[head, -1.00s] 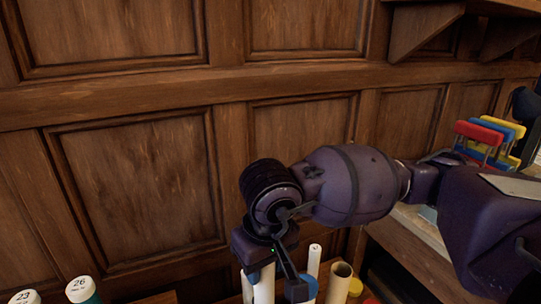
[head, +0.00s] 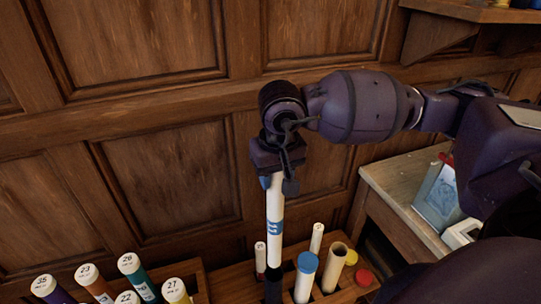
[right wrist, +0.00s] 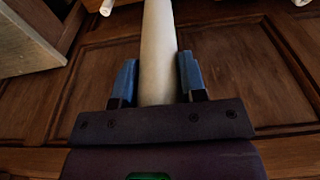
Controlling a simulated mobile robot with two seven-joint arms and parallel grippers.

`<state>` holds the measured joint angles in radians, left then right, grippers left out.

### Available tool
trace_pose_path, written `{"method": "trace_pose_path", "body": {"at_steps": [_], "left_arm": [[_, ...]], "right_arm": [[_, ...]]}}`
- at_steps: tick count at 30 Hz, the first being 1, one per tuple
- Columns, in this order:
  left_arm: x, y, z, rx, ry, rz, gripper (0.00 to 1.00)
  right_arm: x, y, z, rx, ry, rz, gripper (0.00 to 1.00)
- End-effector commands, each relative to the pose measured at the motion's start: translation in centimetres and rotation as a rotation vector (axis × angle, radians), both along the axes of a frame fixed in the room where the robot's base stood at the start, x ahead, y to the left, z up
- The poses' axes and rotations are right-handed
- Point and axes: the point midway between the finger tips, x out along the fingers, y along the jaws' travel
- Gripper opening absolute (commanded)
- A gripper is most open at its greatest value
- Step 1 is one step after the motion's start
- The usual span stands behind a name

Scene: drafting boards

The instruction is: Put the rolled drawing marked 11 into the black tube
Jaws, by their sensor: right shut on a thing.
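The rolled drawing (head: 275,208) is a long white roll with a blue mark, probably 11, on its side. It hangs upright from my right gripper (head: 277,180), which is shut on its upper end. In the right wrist view the roll (right wrist: 159,45) lies between the two blue finger pads of the gripper (right wrist: 158,80). The black tube (head: 272,287) stands directly below the roll at the bottom of the head view. The roll's lower end meets the tube's top; I cannot tell whether it is inside. My left gripper is not in view.
A blue-capped tube (head: 306,270), an open tan tube (head: 334,268) and thin white rolls (head: 316,238) stand close to the right in a wooden rack (head: 232,278). Several numbered capped tubes (head: 88,278) stand at left. A panelled wall (head: 160,180) is behind.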

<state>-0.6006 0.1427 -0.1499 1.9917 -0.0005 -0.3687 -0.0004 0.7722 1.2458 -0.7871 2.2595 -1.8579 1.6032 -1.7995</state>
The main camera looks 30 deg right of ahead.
Motion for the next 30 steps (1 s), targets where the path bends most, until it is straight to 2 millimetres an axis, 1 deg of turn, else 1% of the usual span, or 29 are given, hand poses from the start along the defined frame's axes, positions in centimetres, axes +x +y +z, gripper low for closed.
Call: {"method": "trace_pose_path", "body": {"at_steps": [1,8,29,30], "left_arm": [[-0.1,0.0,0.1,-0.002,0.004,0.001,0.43],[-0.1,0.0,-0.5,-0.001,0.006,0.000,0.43],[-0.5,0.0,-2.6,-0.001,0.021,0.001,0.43],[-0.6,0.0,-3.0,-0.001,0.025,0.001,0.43]], "right_arm": [[-0.1,-0.1,0.2,0.000,0.000,-0.003,0.03],[0.0,0.0,-0.9,0.001,0.002,-0.001,0.03],[-0.1,0.0,-5.4,0.000,0.003,-0.001,0.03],[0.0,0.0,-5.7,0.000,0.002,-0.001,0.03]]}}
